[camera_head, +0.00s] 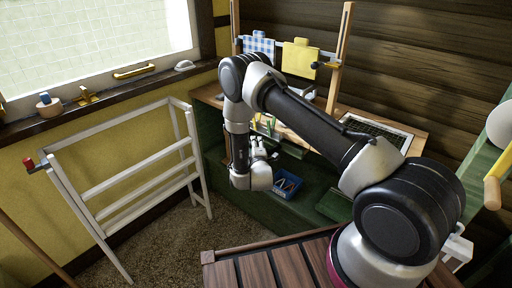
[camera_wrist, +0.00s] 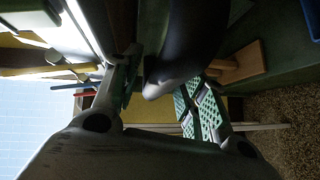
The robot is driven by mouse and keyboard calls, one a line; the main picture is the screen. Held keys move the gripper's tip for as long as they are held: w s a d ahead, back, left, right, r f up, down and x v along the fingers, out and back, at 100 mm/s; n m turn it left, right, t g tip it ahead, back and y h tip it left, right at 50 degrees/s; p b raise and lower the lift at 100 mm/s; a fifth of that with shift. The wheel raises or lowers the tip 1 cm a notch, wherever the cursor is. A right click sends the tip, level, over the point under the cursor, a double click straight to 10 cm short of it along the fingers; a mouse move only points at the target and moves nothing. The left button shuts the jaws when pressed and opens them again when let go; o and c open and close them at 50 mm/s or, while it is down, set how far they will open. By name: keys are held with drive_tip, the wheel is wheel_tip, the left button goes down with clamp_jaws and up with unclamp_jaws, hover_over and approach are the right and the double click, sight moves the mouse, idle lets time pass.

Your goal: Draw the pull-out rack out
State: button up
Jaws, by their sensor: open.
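A white slatted rack (camera_head: 130,190) stands on the left by the yellow wall, with a red knob (camera_head: 29,162) at its upper left corner. I cannot tell for sure that it is the pull-out rack. My gripper (camera_head: 262,148) is in front of the wooden worktop, to the right of the white rack and apart from it in the picture. In the wrist view my gripper (camera_wrist: 165,78) is open, with green textured pads. A dark rounded shape (camera_wrist: 182,50) shows between or behind the fingers; I cannot tell whether it touches them.
The wooden worktop (camera_head: 412,142) carries a dark grid panel (camera_head: 375,135). A blue tray (camera_head: 287,186) sits below it on a green surface. A dark slatted wooden top (camera_head: 260,272) is in the foreground. Carpet (camera_head: 190,238) lies clear between rack and slatted top. A window sill (camera_head: 110,95) is at left.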

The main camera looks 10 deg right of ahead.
clamp_jaws()
drive_tip(key=s+a, duration=0.9)
drive_tip(key=a, duration=0.3)
drive_tip(key=s+a, duration=0.9)
drive_tip(key=a, duration=0.4)
drive_tip(key=shift+s, duration=0.2)
unclamp_jaws()
drive_tip(key=shift+a, duration=0.1)
drive_tip(key=s+a+r, duration=0.1)
drive_tip(key=s, duration=1)
drive_tip(key=shift+s+a+r, duration=0.3)
drive_tip(key=shift+s, duration=0.05)
